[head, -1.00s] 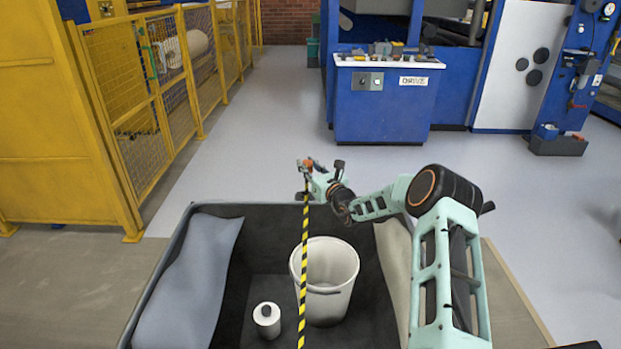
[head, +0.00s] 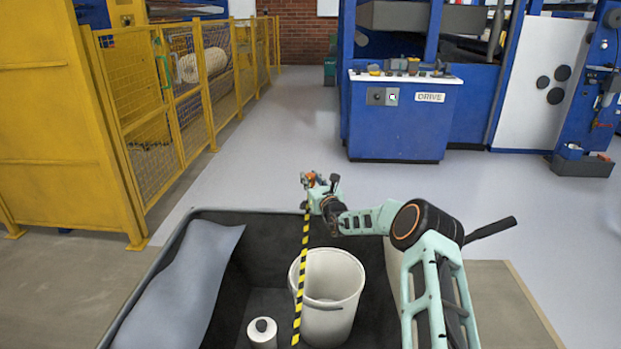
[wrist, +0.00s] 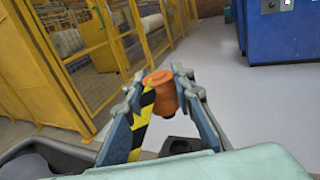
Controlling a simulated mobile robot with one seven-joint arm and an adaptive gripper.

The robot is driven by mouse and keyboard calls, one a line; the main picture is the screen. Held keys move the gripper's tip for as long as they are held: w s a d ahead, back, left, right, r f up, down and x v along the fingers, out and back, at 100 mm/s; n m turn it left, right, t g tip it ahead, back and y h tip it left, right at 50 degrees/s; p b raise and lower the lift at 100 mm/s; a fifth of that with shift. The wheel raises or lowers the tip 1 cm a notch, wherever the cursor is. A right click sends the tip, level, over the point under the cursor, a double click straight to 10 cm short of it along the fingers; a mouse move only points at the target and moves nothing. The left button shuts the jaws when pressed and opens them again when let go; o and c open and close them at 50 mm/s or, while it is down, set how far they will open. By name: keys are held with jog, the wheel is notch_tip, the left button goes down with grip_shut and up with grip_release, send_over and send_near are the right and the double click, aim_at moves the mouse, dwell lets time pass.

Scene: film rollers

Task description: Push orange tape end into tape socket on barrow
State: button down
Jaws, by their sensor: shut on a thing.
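My gripper (head: 314,182) is shut on the orange tape end (wrist: 160,90), which sits between its fingertips in the wrist view. The yellow-and-black striped tape (head: 303,262) runs from it back toward me over the barrow. The barrow is the dark open tub (head: 268,225) in front of me. My gripper is above its far rim, and the tape end is apart from it. In the wrist view a dark fitting (wrist: 182,146) shows on the rim below the tape end. I cannot tell if it is the tape socket.
The barrow holds a white bucket (head: 330,300), a white bottle (head: 262,333) and a grey sack (head: 195,285). A yellow mesh fence (head: 150,120) stands at the left. A blue drive console (head: 400,118) stands beyond. The grey floor between them is clear.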

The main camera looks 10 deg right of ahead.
notch_tip(320, 180, down, 4)
jog(key=shift+r+b, duration=0.1)
jog(key=shift+b, duration=1.1)
jog(key=shift+f+b, duration=0.4)
jog(key=shift+f, duration=0.5)
jog(key=shift+f, duration=0.65)
jog(key=c, duration=1.6)
grip_release()
jog(key=shift+r, duration=0.1)
